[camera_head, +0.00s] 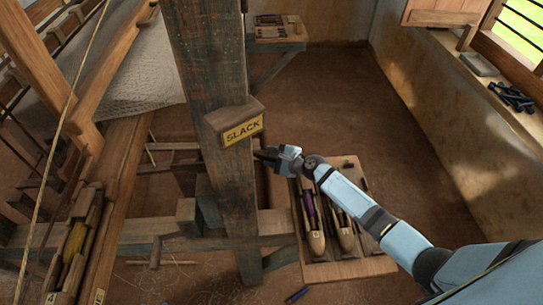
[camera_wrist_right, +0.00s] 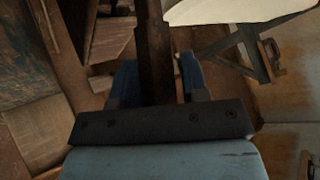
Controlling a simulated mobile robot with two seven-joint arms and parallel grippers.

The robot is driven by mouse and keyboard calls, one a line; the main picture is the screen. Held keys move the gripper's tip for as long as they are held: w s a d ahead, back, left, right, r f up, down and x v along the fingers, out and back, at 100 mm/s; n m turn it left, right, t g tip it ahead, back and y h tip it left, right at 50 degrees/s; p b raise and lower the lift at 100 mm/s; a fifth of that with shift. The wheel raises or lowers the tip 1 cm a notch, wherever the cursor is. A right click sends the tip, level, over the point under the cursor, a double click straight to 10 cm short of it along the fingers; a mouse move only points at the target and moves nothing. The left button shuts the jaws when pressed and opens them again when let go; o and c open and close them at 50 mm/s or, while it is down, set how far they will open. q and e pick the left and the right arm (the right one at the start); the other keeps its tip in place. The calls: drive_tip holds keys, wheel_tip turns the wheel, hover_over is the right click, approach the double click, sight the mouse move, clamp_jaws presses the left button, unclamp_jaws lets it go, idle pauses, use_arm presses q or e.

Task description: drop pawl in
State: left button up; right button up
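My right gripper (camera_head: 265,155) is just right of the thick wooden post (camera_head: 212,75), below the block with the yellow SLACK sign (camera_head: 243,130). In the right wrist view its two blue fingers (camera_wrist_right: 158,82) stand apart. A dark wooden bar (camera_wrist_right: 155,40) runs between them, with a narrow gap showing at the right finger. I cannot tell whether this bar is the pawl, nor how deep it lies between the fingers. No pawl or ratchet can be clearly made out in the head view; the post and gripper hide that area. My left gripper is not in view.
A wooden tray (camera_head: 375,266) with shuttles (camera_head: 313,236) lies below my right forearm. The loom's beams and cream cloth (camera_head: 140,70) are at the left. The floor (camera_head: 350,100) between bench and right wall is clear.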

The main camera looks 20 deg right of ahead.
drive_tip(key=shift+o, duration=0.9)
drive_tip(key=v, duration=1.4)
drive_tip(key=shift+r, duration=0.1)
